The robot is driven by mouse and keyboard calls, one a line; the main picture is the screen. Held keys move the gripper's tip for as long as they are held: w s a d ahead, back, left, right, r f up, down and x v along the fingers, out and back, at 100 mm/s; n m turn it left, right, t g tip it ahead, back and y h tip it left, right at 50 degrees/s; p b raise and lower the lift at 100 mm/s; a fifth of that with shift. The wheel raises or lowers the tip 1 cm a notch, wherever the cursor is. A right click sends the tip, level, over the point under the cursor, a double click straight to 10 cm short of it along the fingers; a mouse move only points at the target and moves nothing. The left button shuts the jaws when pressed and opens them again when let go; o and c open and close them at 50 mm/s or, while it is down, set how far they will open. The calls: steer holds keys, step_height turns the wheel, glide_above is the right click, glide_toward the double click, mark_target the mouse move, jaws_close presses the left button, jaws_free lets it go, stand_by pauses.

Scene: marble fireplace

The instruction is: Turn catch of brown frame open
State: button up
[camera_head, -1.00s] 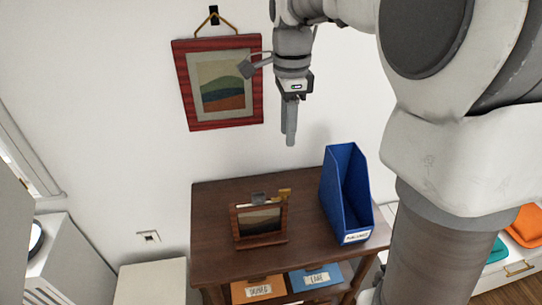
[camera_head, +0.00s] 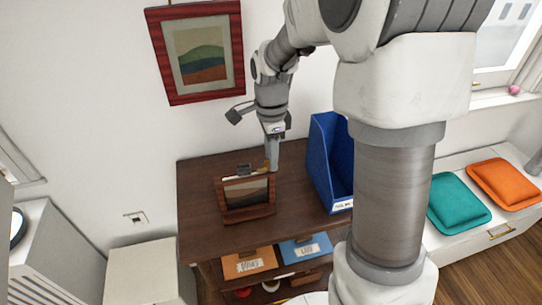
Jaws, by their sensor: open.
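The brown frame (camera_head: 228,214) stands upright on the dark wooden cabinet and holds a dark picture. A small gold piece (camera_head: 265,167), which looks like the catch, shows at its top right corner, and a dark grey block (camera_head: 244,170) sits along its top edge. My gripper (camera_head: 271,169) points down just behind and to the right of that corner, its fingertips close to the gold piece. Whether they touch it or lie around it I cannot tell. The gripper is open, with no object seen held in it. The back of the frame is hidden.
A blue magazine file (camera_head: 322,165) stands close to the right of my gripper on the cabinet (camera_head: 197,180). A red-framed picture (camera_head: 197,50) hangs on the wall. Orange and blue labelled boxes (camera_head: 249,263) sit on the shelf below. The cabinet top left of the frame is clear.

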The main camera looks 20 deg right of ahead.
steer(key=shift+f, duration=0.1)
jaws_close()
stand_by(0.6)
steer(key=n+p, duration=0.1)
steer(key=n, duration=0.3)
steer(key=shift+n, duration=0.4)
steer(key=n, duration=0.4)
steer(key=shift+n+p, duration=0.3)
steer(key=n, duration=0.4)
steer(key=shift+w+p, duration=0.1)
steer(key=shift+p, duration=0.25)
steer(key=shift+a+n, duration=0.1)
steer(key=shift+n, duration=2.1)
steer(key=shift+p, duration=0.3)
